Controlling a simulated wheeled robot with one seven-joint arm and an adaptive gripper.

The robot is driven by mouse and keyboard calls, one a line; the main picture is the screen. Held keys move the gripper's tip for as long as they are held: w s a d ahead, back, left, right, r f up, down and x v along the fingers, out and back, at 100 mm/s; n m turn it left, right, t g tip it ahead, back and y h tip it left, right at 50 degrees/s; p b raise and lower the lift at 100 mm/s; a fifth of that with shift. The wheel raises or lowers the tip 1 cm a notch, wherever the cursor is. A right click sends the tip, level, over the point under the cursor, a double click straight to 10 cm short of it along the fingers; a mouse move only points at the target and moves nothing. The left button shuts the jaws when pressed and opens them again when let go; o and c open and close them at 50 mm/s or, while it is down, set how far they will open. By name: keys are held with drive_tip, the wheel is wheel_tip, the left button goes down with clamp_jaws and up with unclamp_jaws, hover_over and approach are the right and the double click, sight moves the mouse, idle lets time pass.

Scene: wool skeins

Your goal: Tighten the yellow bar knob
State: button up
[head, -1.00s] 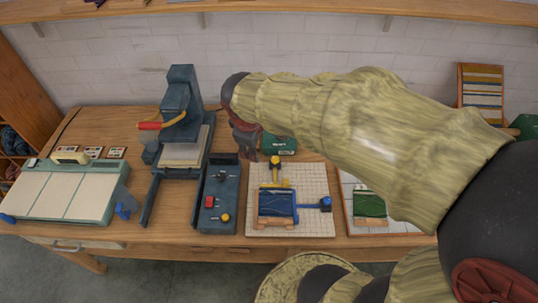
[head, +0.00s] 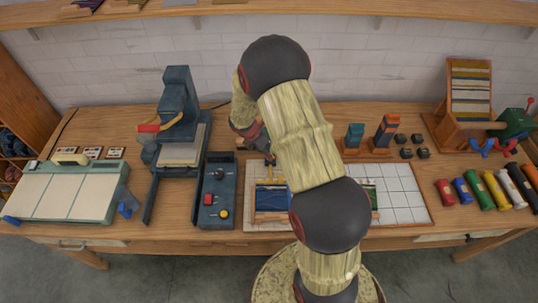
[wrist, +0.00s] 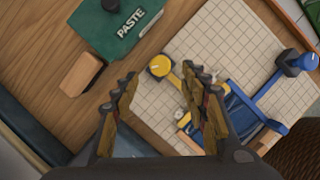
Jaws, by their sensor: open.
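The yellow bar knob (wrist: 159,66) is a round yellow cap with a pale line across its top, at the end of a yellow bar on a gridded board (wrist: 235,45). In the wrist view it lies between and just beyond my open, empty fingers (wrist: 160,76); I cannot tell the height gap. In the head view my gripper (head: 266,152) hangs above the back of the board, and my arm hides the knob. A wooden frame with blue wool (head: 271,200) lies on the board. A blue bar with a blue knob (wrist: 307,62) stands to its side.
A green PASTE box (wrist: 120,28) and a wooden block (wrist: 81,75) lie close by. A dark control box with buttons (head: 216,178) and a press (head: 178,110) stand left. A second gridded board (head: 402,195) and several coloured rolls (head: 480,190) are right.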

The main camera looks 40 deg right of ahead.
drive_tip(key=shift+b+x, duration=0.4)
drive_tip(key=shift+x, duration=2.35)
drive_tip(key=shift+c, duration=1.3)
drive_tip(key=c, duration=0.8)
drive_tip(key=shift+c, duration=0.4)
